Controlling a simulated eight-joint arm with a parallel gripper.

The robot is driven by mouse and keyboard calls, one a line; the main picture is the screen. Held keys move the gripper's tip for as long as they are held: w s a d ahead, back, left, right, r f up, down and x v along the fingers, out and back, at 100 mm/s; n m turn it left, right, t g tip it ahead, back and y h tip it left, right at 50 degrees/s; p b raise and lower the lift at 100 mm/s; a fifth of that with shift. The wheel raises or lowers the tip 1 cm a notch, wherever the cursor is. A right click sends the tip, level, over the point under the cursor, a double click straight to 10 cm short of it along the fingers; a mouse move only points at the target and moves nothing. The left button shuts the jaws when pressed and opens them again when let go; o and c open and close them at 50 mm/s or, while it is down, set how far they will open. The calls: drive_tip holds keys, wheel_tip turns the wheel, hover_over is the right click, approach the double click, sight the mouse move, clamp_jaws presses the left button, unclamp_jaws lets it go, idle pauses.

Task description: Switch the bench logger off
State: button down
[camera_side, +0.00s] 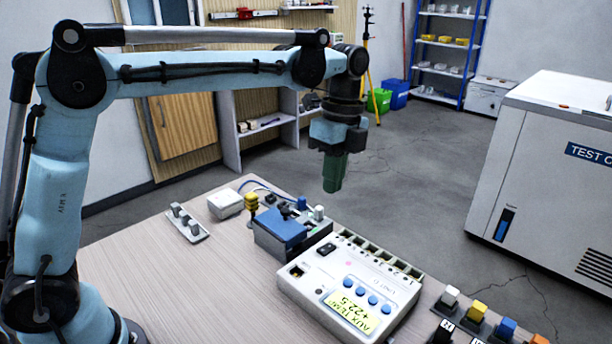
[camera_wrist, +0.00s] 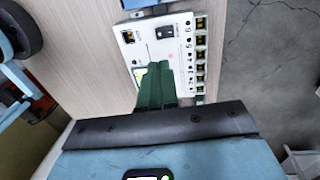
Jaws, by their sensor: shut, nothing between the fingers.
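The bench logger (camera_side: 350,285) is a white box on the bench in the side view, with a lit display (camera_side: 351,312) reading "AUX TEMP +22.5", several blue buttons and a row of terminals along its back edge. A black rocker switch (camera_side: 326,249) sits on its top near the back left corner. The logger (camera_wrist: 153,46) and its switch (camera_wrist: 165,32) also show in the wrist view, where the fingers hide part of the face and most of the display. My gripper (camera_side: 334,188) has green fingers, is shut and empty, and hangs above the logger, apart from it. It also shows in the wrist view (camera_wrist: 156,72).
A blue-topped box (camera_side: 281,228) stands close to the logger, beside a yellow-topped post (camera_side: 251,205). A white box (camera_side: 225,203) and a grey strip (camera_side: 187,222) lie farther left. Coloured connectors (camera_side: 477,312) stand at the right. The bench's front left is clear.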

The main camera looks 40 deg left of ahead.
sight(323, 250)
drive_tip(key=f, duration=0.4)
drive_tip(key=s+f, duration=0.1)
drive_tip(key=f, duration=0.8)
drive_tip(key=shift+s, duration=0.35)
